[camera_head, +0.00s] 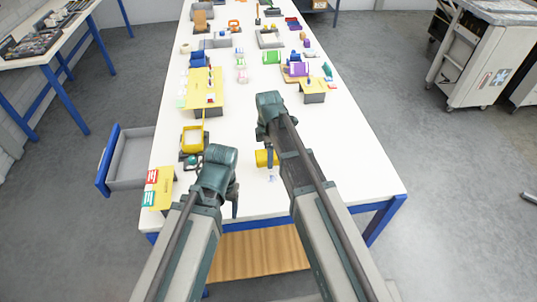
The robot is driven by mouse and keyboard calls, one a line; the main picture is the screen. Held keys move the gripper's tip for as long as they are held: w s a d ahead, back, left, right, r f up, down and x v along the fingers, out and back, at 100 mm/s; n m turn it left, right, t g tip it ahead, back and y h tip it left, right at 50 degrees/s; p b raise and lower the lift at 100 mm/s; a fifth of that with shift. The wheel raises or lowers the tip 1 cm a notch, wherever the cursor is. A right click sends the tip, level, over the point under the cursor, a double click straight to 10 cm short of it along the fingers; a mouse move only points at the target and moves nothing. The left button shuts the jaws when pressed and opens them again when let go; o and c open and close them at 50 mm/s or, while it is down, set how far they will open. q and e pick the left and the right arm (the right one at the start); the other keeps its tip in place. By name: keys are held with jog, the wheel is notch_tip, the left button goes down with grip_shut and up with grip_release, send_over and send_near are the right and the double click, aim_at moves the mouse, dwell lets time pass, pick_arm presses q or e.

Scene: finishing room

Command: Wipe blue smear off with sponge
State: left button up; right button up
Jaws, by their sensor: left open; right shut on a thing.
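A yellow block that looks like the sponge (262,158) is at my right gripper (269,151), low over the white table. My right gripper is shut on it, and the arm hides part of the grip. A small pale blue mark, seemingly the smear (271,178), shows on the table just in front of the sponge, on the near side. I cannot tell whether the sponge touches the table. My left gripper (235,203) is open near the table's front left, mostly hidden by its own arm; nothing shows in it.
An open grey drawer (130,157) juts out at the table's left side. A yellow stand with red and teal labels (157,189) is at the front left corner. A yellow frame (193,138) stands behind my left arm. Many items crowd the far half; the right front is clear.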

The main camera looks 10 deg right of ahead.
jog(key=shift+r+p, duration=0.55)
jog(key=shift+r, duration=0.4)
notch_tip(320, 180, up, 3)
jog(key=p, duration=0.3)
jog(key=shift+r, duration=0.1)
